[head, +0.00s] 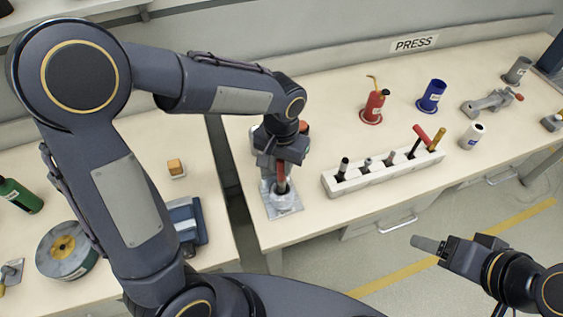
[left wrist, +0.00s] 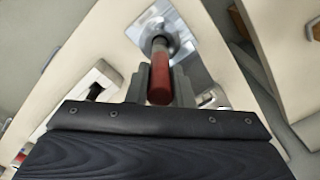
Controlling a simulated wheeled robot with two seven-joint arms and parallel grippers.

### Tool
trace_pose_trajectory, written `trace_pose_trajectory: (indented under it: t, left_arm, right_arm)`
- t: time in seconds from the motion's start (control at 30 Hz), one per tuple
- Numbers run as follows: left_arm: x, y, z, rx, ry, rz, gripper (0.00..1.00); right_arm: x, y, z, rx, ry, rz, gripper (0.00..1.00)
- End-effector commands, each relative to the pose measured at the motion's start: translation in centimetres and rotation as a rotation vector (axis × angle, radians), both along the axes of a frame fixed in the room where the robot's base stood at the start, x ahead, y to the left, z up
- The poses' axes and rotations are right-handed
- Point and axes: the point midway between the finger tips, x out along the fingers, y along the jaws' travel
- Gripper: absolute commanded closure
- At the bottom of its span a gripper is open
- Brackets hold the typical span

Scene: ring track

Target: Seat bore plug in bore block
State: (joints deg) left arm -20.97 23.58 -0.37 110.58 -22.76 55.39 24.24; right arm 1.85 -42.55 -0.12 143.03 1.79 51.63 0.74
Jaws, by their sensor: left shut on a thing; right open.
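The bore plug has a red handle (head: 281,172) and a darker tip; it also shows in the left wrist view (left wrist: 161,75). My left gripper (head: 280,163) is shut on the red handle and holds it roughly upright; its fingers flank the handle in the left wrist view (left wrist: 160,88). The bore block (head: 283,205) is a pale grey metal piece on a square plate at the table's near left corner; it also shows in the left wrist view (left wrist: 184,48). The tip lies over the block's top; how deep it sits cannot be told. My right gripper (head: 430,243) is open and empty, off the table.
A white rack (head: 385,176) with several tools stands right of the block. A gap separates this table from the left one, which holds an orange block (head: 175,168).

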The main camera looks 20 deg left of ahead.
Motion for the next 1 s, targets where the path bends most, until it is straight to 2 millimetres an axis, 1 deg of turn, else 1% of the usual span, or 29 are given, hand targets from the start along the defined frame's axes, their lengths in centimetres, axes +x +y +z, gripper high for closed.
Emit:
trace_pose_trajectory:
  t: [1.0]
  left_arm:
    - [0.0, 0.0, -3.2, 0.000, 0.000, 0.000, 1.00]
  right_arm:
    - [0.0, 0.0, -2.8, 0.000, 0.000, 0.000, 0.32]
